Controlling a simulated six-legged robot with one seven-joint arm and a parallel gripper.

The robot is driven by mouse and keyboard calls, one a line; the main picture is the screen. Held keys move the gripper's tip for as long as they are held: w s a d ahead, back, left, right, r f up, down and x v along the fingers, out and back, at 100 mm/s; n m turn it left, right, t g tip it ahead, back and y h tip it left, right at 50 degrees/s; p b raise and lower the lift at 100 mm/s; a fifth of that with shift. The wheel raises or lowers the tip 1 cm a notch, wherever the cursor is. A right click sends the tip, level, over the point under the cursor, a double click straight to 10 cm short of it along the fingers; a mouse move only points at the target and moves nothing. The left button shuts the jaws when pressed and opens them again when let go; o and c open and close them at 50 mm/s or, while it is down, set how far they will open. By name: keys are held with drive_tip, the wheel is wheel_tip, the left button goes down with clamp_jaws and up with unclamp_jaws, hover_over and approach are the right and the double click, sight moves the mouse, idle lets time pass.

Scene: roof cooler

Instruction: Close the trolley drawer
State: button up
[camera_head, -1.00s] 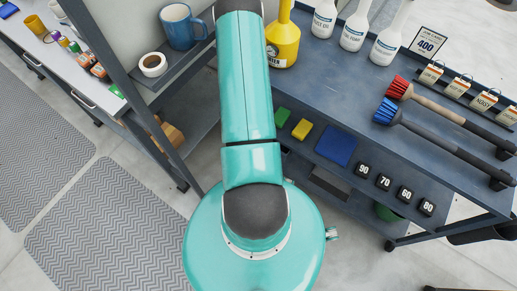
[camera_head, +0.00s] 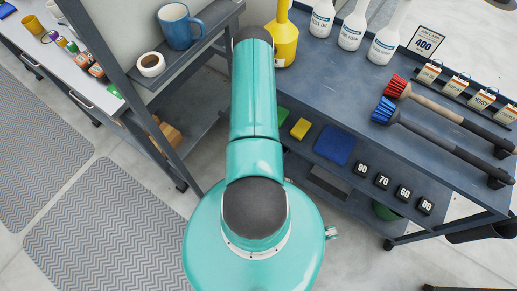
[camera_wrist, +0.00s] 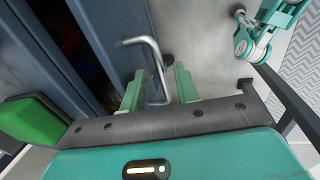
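In the wrist view, the drawer's dark blue front panel (camera_wrist: 116,32) stands out from the frame, with a dark gap behind it. Dim reddish and bluish things lie inside the gap, too dark to identify. A bent silver bar handle (camera_wrist: 158,62) projects from the panel. My gripper (camera_wrist: 160,88) has its two green fingers apart, one on each side of the handle's lower part. I cannot tell whether either finger touches it. In the head view, my arm hides the gripper, and I cannot make out the drawer.
The head view shows a dark workbench (camera_head: 336,85) with a yellow can (camera_head: 282,42), white bottles and brushes. A side shelf (camera_head: 205,45) holds a blue mug (camera_head: 178,27) and tape roll (camera_head: 151,64). A bright green object (camera_wrist: 32,122) is left of my gripper. Grey mats (camera_head: 95,232) cover floor at left.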

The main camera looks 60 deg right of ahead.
clamp_jaws()
drive_tip(key=shift+d, duration=0.1)
drive_tip(key=shift+s+d, duration=0.2)
drive_tip(key=shift+d, duration=0.9)
drive_tip(key=shift+s+d, duration=0.15)
drive_tip(key=shift+d, duration=0.9)
unclamp_jaws()
drive_tip(key=shift+d, duration=0.1)
drive_tip(key=shift+r, duration=0.1)
wheel_tip(320, 180, up, 14)
drive_tip(key=a, duration=0.2)
drive_tip(key=shift+w+a+f, duration=0.2)
drive_tip(key=shift+a+f, duration=0.05)
drive_tip(key=shift+a, duration=0.1)
